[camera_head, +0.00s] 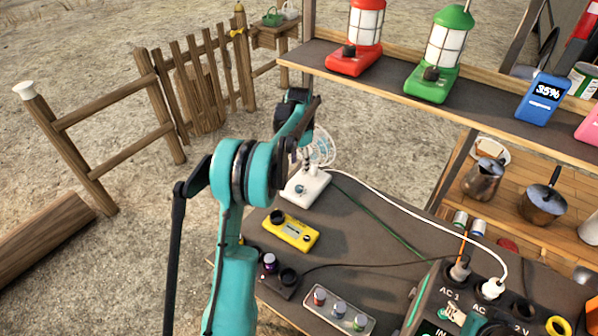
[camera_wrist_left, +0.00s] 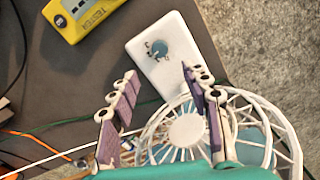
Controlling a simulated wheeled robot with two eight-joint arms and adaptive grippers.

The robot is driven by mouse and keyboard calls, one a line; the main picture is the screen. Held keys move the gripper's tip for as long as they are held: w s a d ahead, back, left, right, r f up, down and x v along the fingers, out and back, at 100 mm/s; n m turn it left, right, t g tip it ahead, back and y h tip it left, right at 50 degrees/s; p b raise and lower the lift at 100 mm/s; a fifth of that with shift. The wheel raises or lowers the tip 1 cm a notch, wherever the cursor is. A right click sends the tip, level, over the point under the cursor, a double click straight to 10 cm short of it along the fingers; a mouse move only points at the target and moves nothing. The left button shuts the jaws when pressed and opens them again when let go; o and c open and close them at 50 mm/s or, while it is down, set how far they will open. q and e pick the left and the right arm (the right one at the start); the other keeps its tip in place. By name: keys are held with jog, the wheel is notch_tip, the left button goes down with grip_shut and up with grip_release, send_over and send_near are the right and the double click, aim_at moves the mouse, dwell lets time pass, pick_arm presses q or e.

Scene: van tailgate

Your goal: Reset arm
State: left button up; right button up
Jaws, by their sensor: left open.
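My left arm comes in from the left in the head view, and its gripper (camera_head: 303,143) is over the far left part of the dark table, in front of a small white fan (camera_head: 321,150). In the left wrist view the two purple-padded fingers of this gripper (camera_wrist_left: 160,77) are apart with nothing held between them. The fan's white wire cage (camera_wrist_left: 187,131) shows below and between the fingers, with the white base (camera_wrist_left: 170,50) beyond the fingertips. I cannot tell whether the fingers touch the cage. My right gripper is not in view.
A yellow tester (camera_head: 291,231) and a tray of small jars (camera_head: 338,311) lie on the table. A power station (camera_head: 433,300) with plugged cables stands at lower right. Red (camera_head: 355,62) and green (camera_head: 429,82) lanterns stand on the shelf above. Open ground lies left.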

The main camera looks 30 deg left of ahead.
pick_arm(q)
jog(key=shift+r, duration=0.25)
dwell(0.3)
jog(key=s+d+r+n+t, duration=0.2)
jog(key=s+d+r+t, duration=0.1)
jog(key=s+d+r, duration=0.95)
jog(key=s+d+f+n+t, duration=0.1)
jog(key=s+d, duration=0.3)
jog(key=s, duration=0.4)
jog(key=s+d+f+n+t, duration=0.2)
jog(key=s+d+f+t, duration=0.1)
jog(key=s, duration=0.6)
jog(key=shift+d+f, duration=0.4)
jog(key=shift+d, duration=0.4)
